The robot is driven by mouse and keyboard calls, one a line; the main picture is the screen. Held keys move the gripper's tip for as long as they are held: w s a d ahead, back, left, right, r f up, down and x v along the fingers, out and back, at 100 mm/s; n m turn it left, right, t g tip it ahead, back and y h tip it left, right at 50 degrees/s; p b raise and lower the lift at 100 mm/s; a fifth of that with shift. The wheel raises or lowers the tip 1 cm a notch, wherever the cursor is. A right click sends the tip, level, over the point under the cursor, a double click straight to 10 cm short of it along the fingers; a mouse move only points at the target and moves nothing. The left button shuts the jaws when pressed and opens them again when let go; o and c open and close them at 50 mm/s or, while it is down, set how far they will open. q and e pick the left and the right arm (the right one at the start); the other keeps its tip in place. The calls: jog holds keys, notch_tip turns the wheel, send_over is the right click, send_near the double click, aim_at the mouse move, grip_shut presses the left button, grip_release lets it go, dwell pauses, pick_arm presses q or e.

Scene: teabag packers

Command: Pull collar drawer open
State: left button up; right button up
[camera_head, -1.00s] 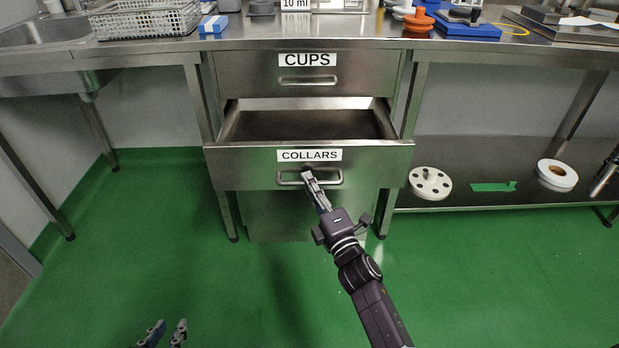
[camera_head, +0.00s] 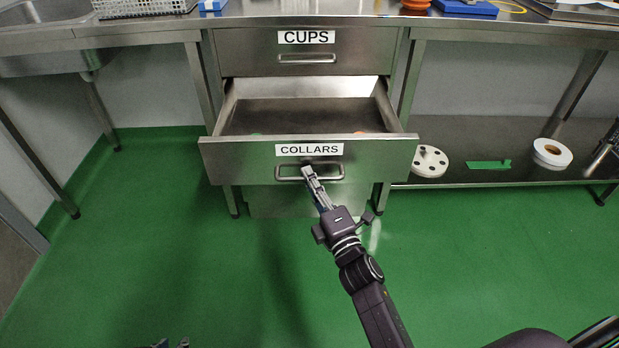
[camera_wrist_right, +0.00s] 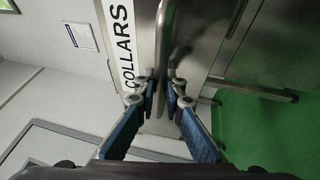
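The collar drawer (camera_head: 240,158), a steel drawer labelled COLLARS, stands pulled out under the closed CUPS drawer (camera_head: 250,50). Its bar handle (camera_head: 333,171) is on the front panel; in the wrist view the handle (camera_wrist_right: 165,50) runs between my fingers. My right gripper (camera_head: 307,172) is at the handle, and its fingertips (camera_wrist_right: 164,97) are closed around the bar. Inside the drawer, small bits of green and orange show just above the front panel, mostly hidden. My left gripper (camera_head: 172,343) barely shows at the bottom edge, its two fingertips apart and empty.
The steel worktop (camera_head: 210,22) runs above the drawers. A low shelf (camera_head: 460,178) at right holds a white holed disc (camera_head: 430,161), a green strip (camera_head: 488,164) and a white roll (camera_head: 552,152). The green floor in front is clear.

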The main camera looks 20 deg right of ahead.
jog(key=o, duration=0.4)
jog(key=v, duration=1.2)
jog(key=shift+f, duration=0.15)
